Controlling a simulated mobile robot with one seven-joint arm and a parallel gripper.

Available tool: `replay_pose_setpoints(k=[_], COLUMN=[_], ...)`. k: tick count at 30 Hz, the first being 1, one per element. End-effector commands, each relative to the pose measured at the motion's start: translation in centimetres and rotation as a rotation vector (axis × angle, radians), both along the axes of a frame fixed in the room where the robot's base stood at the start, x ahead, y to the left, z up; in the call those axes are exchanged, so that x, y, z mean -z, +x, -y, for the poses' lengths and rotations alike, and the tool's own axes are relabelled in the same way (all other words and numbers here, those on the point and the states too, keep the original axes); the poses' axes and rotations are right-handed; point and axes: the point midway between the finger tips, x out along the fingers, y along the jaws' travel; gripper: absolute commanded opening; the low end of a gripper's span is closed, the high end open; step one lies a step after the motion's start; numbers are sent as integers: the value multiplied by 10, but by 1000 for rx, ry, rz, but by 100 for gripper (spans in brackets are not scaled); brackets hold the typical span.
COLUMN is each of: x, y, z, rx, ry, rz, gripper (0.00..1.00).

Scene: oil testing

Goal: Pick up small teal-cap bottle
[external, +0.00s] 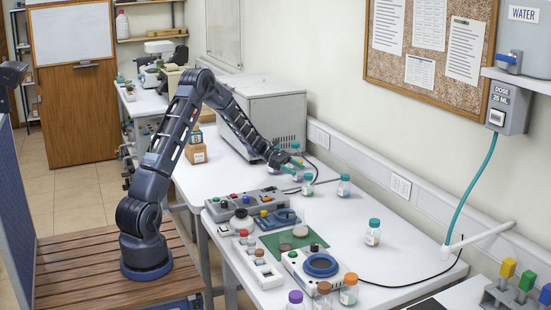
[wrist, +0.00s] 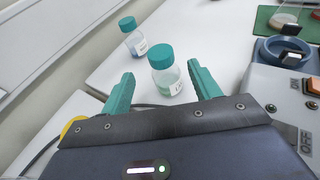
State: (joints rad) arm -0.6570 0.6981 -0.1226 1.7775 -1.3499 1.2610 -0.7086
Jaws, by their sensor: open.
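Several small bottles with teal caps stand on the white table. In the wrist view, one clear teal-cap bottle (wrist: 166,80) with a white label stands upright ahead of my gripper (wrist: 163,70), framed between its two teal fingers. The fingers are spread and hold nothing. In the external view, my gripper (external: 295,165) is low over the table, close to a teal-cap bottle (external: 307,186) that seems to be the same one. A second teal-cap bottle (wrist: 134,40) stands farther off to the left in the wrist view; it appears to be the external view's bottle near the wall (external: 344,187).
A grey box-shaped instrument (external: 268,113) stands behind my gripper. A control console (external: 244,203) with coloured buttons lies to the near side, also at the right in the wrist view (wrist: 285,95). Another teal-cap bottle (external: 373,234) stands farther right, with clear table around it.

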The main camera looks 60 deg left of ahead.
Motion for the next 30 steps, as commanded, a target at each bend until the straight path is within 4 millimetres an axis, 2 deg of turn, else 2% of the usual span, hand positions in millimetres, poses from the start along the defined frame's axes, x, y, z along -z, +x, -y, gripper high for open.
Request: replay_pose_setpoints(k=[3,11,19,28,30], x=[5,11,23,25,25], y=[9,17,35,39,39], z=[14,27,55,61,61], rx=[2,1,3,1,1], ry=[1,1,2,2,2], rz=[0,0,1,1,1], gripper=[62,62,62,62,50])
